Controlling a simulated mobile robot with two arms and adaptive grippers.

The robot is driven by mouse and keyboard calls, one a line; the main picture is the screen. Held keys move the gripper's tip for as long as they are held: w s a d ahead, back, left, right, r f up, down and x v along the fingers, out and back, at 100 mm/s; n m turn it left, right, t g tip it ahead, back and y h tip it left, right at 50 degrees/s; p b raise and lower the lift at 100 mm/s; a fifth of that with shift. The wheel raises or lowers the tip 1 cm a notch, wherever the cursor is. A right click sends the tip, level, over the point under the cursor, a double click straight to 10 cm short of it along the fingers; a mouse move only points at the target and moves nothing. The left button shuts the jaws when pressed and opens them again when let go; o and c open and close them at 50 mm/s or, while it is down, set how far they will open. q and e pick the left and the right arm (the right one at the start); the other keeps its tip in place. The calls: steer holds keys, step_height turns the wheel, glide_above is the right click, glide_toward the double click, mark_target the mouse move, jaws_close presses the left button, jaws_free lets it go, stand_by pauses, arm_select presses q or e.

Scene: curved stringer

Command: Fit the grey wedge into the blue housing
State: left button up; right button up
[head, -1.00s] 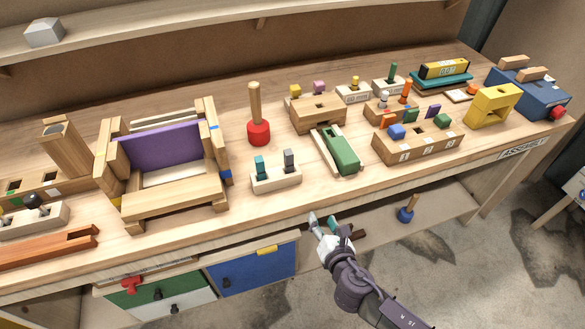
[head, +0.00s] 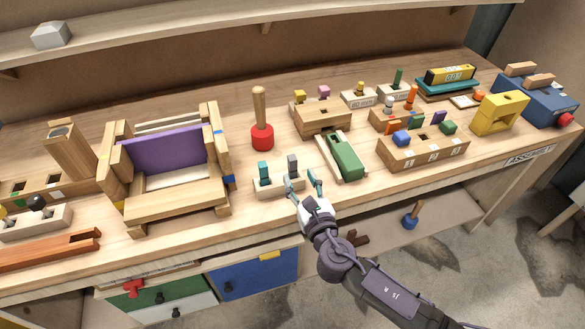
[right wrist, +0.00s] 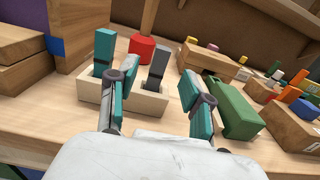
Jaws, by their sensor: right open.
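A grey upright piece, which looks like the grey wedge (head: 292,165), stands in the pale block (head: 277,188), beside a teal piece (head: 264,172). In the right wrist view the grey wedge (right wrist: 156,65) leans slightly and lies beyond the gap between my fingers. My right gripper (head: 303,187) is open and empty, at the front of the pale block; its fingers (right wrist: 160,92) have teal pads. A blue body with wooden blocks on top (head: 537,98), at the far right of the bench, is the likeliest blue housing. My left gripper is out of view.
A green piece in a wooden holder (head: 345,157) stands close to the right of my gripper. A red mallet (head: 262,135) is behind the pale block. A large wooden frame with a purple panel (head: 165,147) is to the left. A numbered wooden block (head: 422,152) is further right.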

mark_target(294, 164)
steer(key=x, duration=0.6)
steer(key=shift+w+r+p, duration=0.1)
steer(key=shift+w+p, duration=0.2)
steer(key=shift+w, duration=0.1)
jaws_close()
